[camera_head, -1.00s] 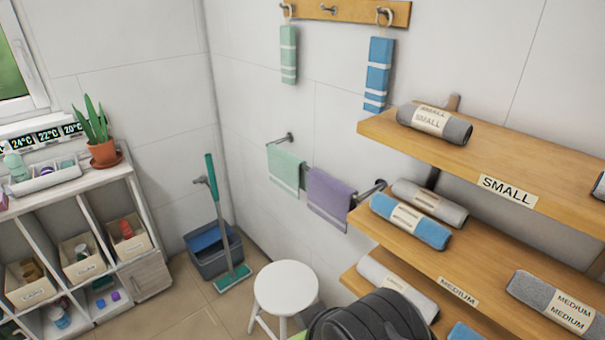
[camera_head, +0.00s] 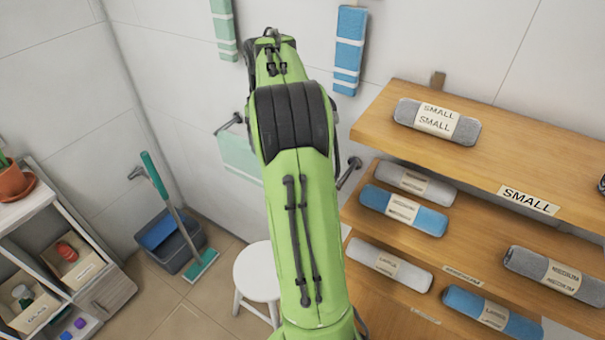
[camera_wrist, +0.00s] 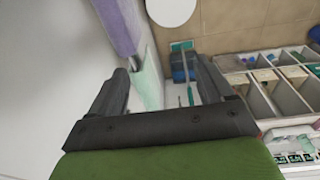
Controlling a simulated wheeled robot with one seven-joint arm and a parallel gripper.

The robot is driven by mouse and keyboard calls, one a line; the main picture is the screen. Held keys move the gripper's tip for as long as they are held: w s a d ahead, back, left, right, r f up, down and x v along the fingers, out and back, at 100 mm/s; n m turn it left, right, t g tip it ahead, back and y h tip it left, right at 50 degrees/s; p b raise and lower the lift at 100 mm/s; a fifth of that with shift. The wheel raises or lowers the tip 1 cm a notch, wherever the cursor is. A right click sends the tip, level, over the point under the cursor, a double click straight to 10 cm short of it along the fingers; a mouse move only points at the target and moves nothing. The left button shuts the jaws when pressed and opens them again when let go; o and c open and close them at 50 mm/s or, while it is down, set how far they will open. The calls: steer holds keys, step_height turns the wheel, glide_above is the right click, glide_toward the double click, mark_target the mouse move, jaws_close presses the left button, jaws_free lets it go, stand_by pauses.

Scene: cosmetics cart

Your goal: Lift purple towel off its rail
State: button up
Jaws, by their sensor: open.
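The purple towel (camera_wrist: 118,24) shows at the upper left of the wrist view, seen nearly edge-on, just beyond my gripper's left finger. In the head view it is hidden behind my raised arm. My gripper (camera_wrist: 164,68) is open, with its two fingers apart and nothing held between them. I cannot tell whether the left finger touches the towel. The rail's right end (camera_head: 350,170) shows beside my arm in the head view; its middle is hidden. The mint green towel (camera_head: 241,156) hangs on the rail's left part and shows between the fingers in the wrist view (camera_wrist: 151,80).
Wooden shelves (camera_head: 520,165) with rolled towels stand close on the right. A blue striped towel (camera_head: 349,45) and a green one (camera_head: 223,25) hang above. A white stool (camera_head: 257,272) stands below, beside the mop and bucket (camera_head: 176,243). Cubbies (camera_head: 60,250) fill the lower left.

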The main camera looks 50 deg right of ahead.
steer(key=s+d+f+g+p, duration=0.15)
steer(key=d+f, duration=0.35)
steer(key=d, duration=0.5)
steer(key=f, duration=0.3)
steer(key=f+b, duration=0.1)
steer(key=f, duration=0.3)
steer(key=s+f, duration=0.1)
steer(key=f, duration=0.2)
steer(key=shift+s+d+f, duration=0.1)
steer(key=shift+d+f, duration=0.15)
steer(key=shift+f, duration=0.1)
step_height(320, 180, down, 6)
steer(key=shift+r, duration=0.15)
steer(key=c, duration=1.1)
